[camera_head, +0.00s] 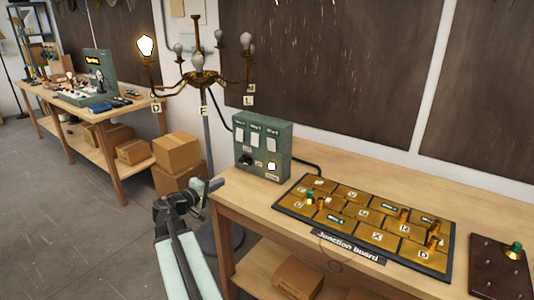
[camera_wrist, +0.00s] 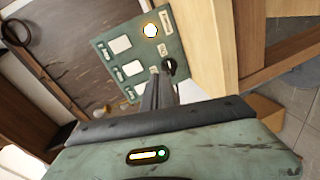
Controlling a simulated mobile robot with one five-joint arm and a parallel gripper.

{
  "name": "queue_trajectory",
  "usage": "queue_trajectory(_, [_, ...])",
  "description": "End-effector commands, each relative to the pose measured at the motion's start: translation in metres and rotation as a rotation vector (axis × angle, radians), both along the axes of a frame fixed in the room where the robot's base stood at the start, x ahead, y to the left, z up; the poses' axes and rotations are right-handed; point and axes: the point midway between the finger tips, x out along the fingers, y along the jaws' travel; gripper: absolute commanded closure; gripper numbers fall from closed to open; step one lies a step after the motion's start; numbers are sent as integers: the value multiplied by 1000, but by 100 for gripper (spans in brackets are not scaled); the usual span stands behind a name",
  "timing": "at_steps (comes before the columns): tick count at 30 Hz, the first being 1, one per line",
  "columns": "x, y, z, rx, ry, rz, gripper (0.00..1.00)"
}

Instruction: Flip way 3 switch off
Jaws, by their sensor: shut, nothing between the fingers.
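The grey-green switch box (camera_head: 284,160) stands at the left end of the near bench. It carries three white switch plates in a row under way labels. The way 3 switch (camera_head: 271,144) is the rightmost plate; in the wrist view it appears as the upper plate (camera_wrist: 120,44). Whether it is on or off is too small to tell. A black knob (camera_head: 246,158) and a lit button (camera_head: 271,167) sit below the switches. My gripper (camera_head: 218,183) is left of the box. In the wrist view its closed, empty fingers (camera_wrist: 155,74) point at the panel beside the knob.
A brass chandelier (camera_head: 198,76) has one lit bulb (camera_head: 145,46); the others look unlit. The junction board (camera_head: 373,258) lies right of the box. Cardboard boxes (camera_head: 177,150) stand behind my arm. A second bench (camera_head: 110,110) is at the left.

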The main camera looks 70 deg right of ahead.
Motion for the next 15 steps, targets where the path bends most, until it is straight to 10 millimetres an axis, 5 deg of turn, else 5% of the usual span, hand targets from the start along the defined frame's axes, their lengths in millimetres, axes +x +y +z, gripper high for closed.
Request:
queue_trajectory(1, [-27, -27, 12, -78, 58, -25, 100])
queue_trajectory(3, [-53, -51, 33, -163, 136, -40, 100])
queue_trajectory(6, [-72, -67, 51, -228, 204, -49, 100])
queue_trajectory(15, [-77, -71, 58, -249, 229, -50, 100])
